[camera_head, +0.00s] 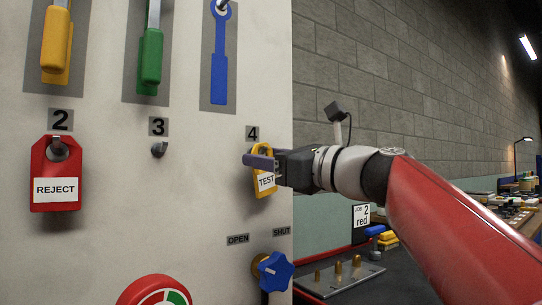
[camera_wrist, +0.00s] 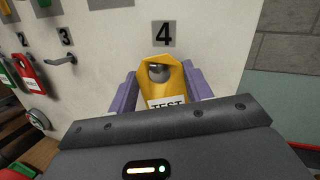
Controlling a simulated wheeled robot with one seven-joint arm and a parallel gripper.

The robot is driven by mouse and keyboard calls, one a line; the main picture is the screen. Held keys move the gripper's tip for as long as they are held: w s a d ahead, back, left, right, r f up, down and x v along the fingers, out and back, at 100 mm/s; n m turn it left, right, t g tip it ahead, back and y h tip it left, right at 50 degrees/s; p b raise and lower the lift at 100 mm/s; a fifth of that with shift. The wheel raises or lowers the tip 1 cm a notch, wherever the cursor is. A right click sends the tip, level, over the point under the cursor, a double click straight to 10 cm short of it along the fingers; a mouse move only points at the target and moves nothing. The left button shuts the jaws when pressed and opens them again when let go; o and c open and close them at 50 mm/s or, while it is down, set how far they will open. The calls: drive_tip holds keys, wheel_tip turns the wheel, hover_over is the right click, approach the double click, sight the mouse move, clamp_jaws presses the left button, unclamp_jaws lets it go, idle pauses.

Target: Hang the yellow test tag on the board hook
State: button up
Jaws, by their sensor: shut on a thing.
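The yellow tag marked TEST (camera_head: 264,182) hangs upright against the white board (camera_head: 200,200), just under the number 4 label (camera_head: 252,133). My gripper (camera_head: 262,160) is shut on it. In the wrist view the yellow tag (camera_wrist: 174,80) sits between the purple fingers of my gripper (camera_wrist: 161,92). A grey rounded hook end (camera_wrist: 158,72) shows in the tag's hole below the 4. I cannot tell how deep the hook reaches through it. The lower part of the tag is hidden by my gripper's body in the wrist view.
Hook 3 (camera_head: 158,149) is bare. A red REJECT tag (camera_head: 56,175) hangs at 2. A blue valve knob (camera_head: 272,272) is below the tag. The board's right edge is close to my gripper.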

idle(0.4)
drive_tip(key=o, duration=1)
